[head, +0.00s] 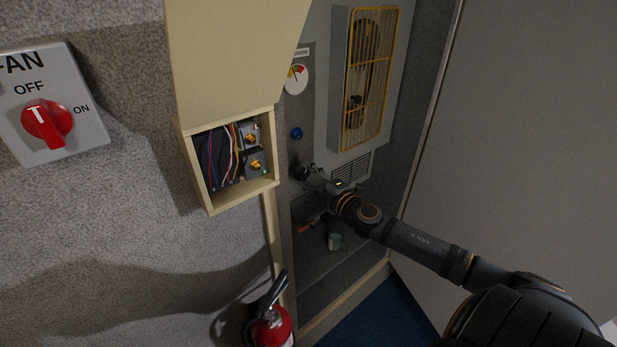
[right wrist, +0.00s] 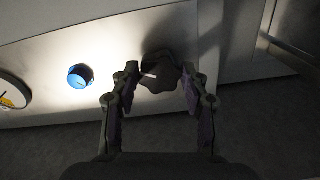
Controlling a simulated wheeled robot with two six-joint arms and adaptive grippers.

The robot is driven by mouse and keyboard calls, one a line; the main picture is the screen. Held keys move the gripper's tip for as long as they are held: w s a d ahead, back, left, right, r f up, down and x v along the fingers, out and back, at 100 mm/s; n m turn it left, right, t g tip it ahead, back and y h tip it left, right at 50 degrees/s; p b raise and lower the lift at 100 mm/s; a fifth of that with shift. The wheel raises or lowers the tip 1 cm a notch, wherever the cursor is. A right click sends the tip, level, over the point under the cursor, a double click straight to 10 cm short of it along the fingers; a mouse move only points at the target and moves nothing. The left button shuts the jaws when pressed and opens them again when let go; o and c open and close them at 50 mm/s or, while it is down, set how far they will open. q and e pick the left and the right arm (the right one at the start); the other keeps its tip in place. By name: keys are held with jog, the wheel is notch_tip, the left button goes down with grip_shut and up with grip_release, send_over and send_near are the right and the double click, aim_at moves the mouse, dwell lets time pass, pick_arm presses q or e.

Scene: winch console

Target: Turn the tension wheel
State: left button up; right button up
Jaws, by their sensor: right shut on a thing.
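The tension wheel, a dark lobed knob with a white mark (right wrist: 161,75), sits on the grey panel between the fingers of my right gripper (right wrist: 159,80) in the right wrist view. The fingers are shut on it from both sides. In the head view the dark wheel (head: 299,171) shows small on the console, with my right gripper (head: 308,174) at it and partly covering it. A round gauge (head: 297,79) with coloured bands and a needle is higher on the same panel. My left gripper is not in view.
A blue knob (head: 296,133) is between gauge and wheel; it also shows in the right wrist view (right wrist: 80,76). An open wiring box (head: 213,209) juts out left of the wheel. A yellow grille (head: 368,80) is up right.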

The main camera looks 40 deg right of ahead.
jog(key=m, duration=1.1)
jog(key=shift+a+f, duration=0.1)
jog(key=m, duration=0.9)
jog(key=shift+a+m, duration=0.15)
jog(key=shift+m, duration=0.25)
jog(key=m, duration=0.5)
jog(key=shift+m, duration=0.4)
jog(key=shift+m, duration=0.3)
jog(key=o, duration=1.1)
jog(key=shift+o, duration=0.2)
